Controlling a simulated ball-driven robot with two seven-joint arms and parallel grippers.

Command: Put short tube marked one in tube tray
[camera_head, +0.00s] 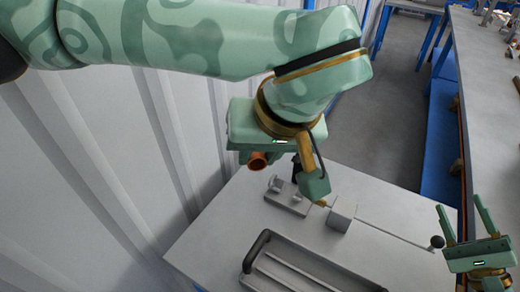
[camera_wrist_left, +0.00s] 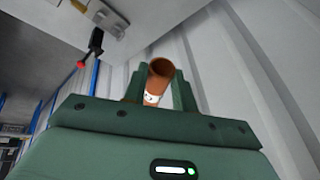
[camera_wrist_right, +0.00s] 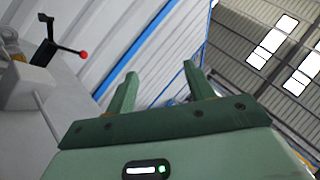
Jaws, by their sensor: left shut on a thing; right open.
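A short copper-coloured tube (camera_head: 258,161) is held in my left gripper (camera_head: 266,152), above the back left part of the table. In the left wrist view the tube (camera_wrist_left: 160,70) stands between the two green fingers, its open end showing and a pale label on its side; the mark on it is too small to read. A grey tray (camera_head: 300,275) with a black handle, which looks like the tube tray, lies at the table's front edge, partly cut off by the frame. My right gripper (camera_head: 465,222) is open and empty beyond the table's right side; it also shows in the right wrist view (camera_wrist_right: 162,85).
A lever with a red tip (camera_wrist_right: 70,48) shows in the right wrist view. A corrugated wall (camera_head: 90,190) rises close on the left.

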